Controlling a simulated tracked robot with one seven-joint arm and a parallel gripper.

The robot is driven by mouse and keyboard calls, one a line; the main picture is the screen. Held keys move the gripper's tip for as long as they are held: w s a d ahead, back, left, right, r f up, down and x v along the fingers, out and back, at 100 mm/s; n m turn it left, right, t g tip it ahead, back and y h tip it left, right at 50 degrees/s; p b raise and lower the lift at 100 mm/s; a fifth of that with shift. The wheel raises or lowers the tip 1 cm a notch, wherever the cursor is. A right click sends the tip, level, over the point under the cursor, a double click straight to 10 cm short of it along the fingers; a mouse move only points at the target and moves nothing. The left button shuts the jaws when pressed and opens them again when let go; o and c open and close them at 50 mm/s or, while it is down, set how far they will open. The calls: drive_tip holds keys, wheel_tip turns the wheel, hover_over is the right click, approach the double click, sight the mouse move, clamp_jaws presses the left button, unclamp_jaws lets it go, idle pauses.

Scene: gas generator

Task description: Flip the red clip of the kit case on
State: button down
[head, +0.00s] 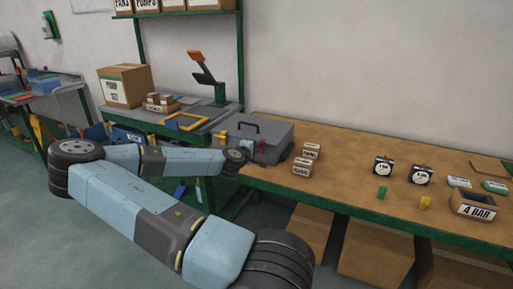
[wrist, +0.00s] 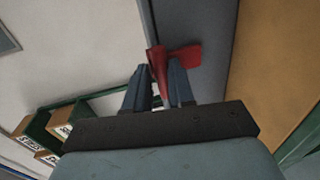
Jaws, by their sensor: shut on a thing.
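The kit case (head: 273,132) is a grey box with a dark handle on top, standing at the left end of the long brown workbench in the head view. Its grey side (wrist: 190,22) fills the upper middle of the wrist view. The red clip (wrist: 187,55) is against that side, with a flap sticking out from it. My gripper (wrist: 159,76) has its two dark fingers on either side of the clip's red flap and is shut on it. In the head view my arm reaches the case's front, and the fingers are too small to make out there.
Small labelled boxes (head: 303,166) stand right of the case. Two gauges (head: 383,166), green and yellow blocks and a 4 BAR box (head: 473,205) lie farther right. A green bench with a cardboard box (head: 124,85) is at left. Cartons (head: 375,250) sit under the workbench.

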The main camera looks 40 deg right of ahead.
drive_tip(key=shift+s+f+y, duration=0.15)
drive_tip(key=shift+f+y, duration=0.15)
drive_tip(key=c, duration=1.3)
unclamp_jaws()
drive_tip(key=shift+o, duration=1)
drive_tip(key=shift+d, duration=0.1)
drive_tip(key=shift+r, duration=0.1)
drive_tip(key=v, duration=1.3)
drive_tip(key=shift+a, duration=0.45)
